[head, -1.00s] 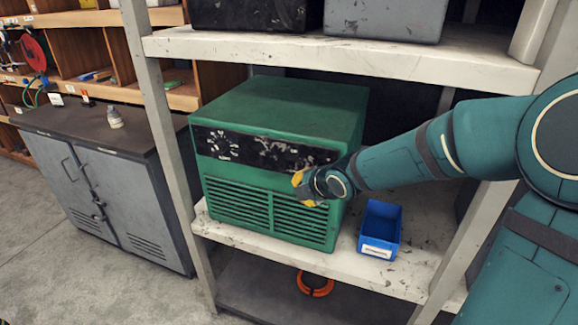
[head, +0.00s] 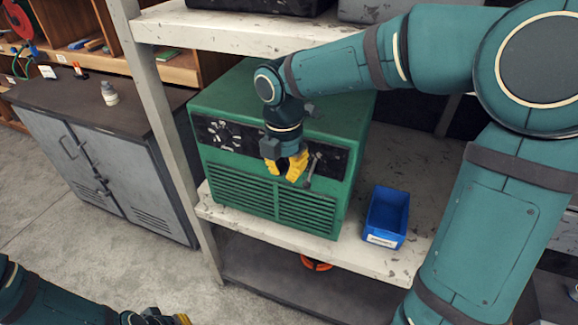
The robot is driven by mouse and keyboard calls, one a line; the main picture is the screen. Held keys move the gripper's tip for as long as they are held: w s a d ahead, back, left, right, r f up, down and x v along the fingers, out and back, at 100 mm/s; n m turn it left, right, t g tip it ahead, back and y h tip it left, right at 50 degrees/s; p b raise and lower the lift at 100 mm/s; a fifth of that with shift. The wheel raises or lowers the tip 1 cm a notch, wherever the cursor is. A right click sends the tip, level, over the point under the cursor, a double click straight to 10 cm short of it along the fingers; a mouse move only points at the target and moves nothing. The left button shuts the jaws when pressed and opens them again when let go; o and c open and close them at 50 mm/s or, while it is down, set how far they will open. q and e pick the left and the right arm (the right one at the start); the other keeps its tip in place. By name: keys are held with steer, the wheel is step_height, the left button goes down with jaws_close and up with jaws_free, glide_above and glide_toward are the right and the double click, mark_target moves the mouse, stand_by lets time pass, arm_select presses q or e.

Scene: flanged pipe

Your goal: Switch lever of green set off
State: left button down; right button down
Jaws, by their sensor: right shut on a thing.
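The green set (head: 265,205) is a boxy unit on the middle shelf, with a dark worn front panel, a white-marked dial (head: 222,133) on its left and a louvred grille below. A small grey metal lever (head: 312,170) shows at the panel's right part, slanting downward. My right gripper (head: 287,168), with yellow fingertips, reaches down in front of the panel and is shut at the lever; its fingers and wrist hide part of the panel and the exact contact. My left gripper (head: 180,319) only just shows at the bottom edge, cut off.
A blue bin (head: 386,217) stands on the shelf right of the set. The upper shelf (head: 230,30) and a pale post (head: 165,130) bound the space. A grey cabinet (head: 105,180) stands left. An orange ring (head: 316,263) lies on the lower shelf.

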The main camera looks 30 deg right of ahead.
mark_target(311, 173)
steer(key=w+d+f+b, duration=0.1)
steer(key=d+f, duration=0.2)
steer(key=f, duration=0.5)
steer(key=shift+w+d+f, duration=0.3)
steer(key=shift+w+f, duration=0.05)
steer(key=shift+f, duration=0.05)
steer(key=shift+d+f, duration=0.1)
steer(key=shift+w+d+f, duration=0.25)
steer(key=shift+d+f, duration=0.05)
steer(key=shift+f, duration=0.1)
